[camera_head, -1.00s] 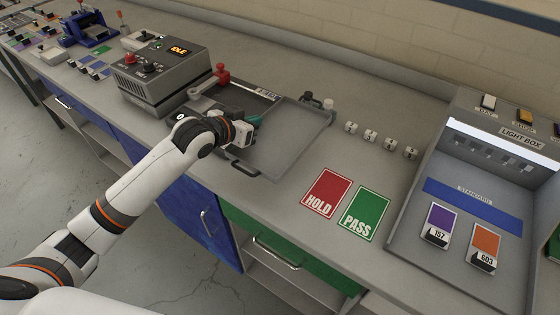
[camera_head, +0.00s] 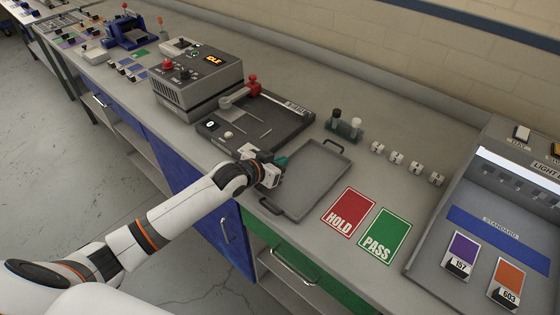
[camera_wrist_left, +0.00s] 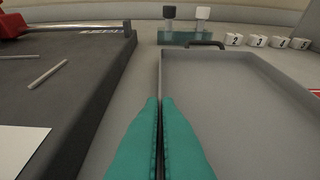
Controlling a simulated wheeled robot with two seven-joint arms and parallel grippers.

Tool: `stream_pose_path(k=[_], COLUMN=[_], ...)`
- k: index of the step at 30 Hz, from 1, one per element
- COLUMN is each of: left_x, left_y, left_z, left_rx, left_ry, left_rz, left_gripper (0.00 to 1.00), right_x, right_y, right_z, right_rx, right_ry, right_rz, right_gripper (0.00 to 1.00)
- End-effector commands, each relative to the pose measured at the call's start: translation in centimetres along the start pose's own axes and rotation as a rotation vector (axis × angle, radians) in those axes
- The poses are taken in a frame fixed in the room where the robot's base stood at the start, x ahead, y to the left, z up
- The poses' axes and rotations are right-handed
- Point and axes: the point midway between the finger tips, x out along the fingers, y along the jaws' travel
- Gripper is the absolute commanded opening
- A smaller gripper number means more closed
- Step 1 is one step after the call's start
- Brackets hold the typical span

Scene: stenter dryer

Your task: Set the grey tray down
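The grey tray (camera_head: 314,181) is level and empty, over the counter between the dark machine bed and the red HOLD card. It looks on the counter or very close above it; I cannot tell which. My left gripper (camera_head: 279,166) is at the tray's left side. In the left wrist view, its teal fingers (camera_wrist_left: 160,135) are nearly together, with the left wall of the tray (camera_wrist_left: 240,95) running between them. The tray's handles are at its far and near ends. My right gripper is not in view.
The dryer (camera_head: 197,80) and its dark bed (camera_head: 275,125) lie left. A small rack with dark and white-capped vials (camera_head: 345,127) and several numbered white blocks (camera_head: 397,158) stand behind. The HOLD card (camera_head: 348,212), PASS card (camera_head: 385,235) and light box (camera_head: 500,210) are right.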

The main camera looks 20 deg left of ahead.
Motion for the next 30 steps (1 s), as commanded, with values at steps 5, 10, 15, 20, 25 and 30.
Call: stream_pose_path(k=[5,10,15,20,25,30], left_x=[0.1,0.1,0.0,-1.6,-5.1,-8.7], left_y=[0.0,0.0,0.0,0.0,0.0,0.0], left_z=[-0.2,-0.1,0.1,-0.1,-0.1,-0.1], left_rx=[0.000,0.000,0.000,0.001,0.003,0.003], left_ry=[0.000,0.000,0.000,0.001,0.002,0.003], left_rz=[0.000,0.000,0.000,0.000,0.000,0.000], left_gripper=[0.20,0.24,0.24,0.24,0.24,0.24], right_x=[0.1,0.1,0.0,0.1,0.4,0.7], right_y=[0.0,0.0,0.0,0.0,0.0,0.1], right_z=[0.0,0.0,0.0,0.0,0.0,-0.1], right_rx=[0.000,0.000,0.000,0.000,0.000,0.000], right_ry=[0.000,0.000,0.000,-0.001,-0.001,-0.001], right_rz=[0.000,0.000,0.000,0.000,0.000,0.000], right_gripper=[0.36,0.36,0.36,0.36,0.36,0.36])
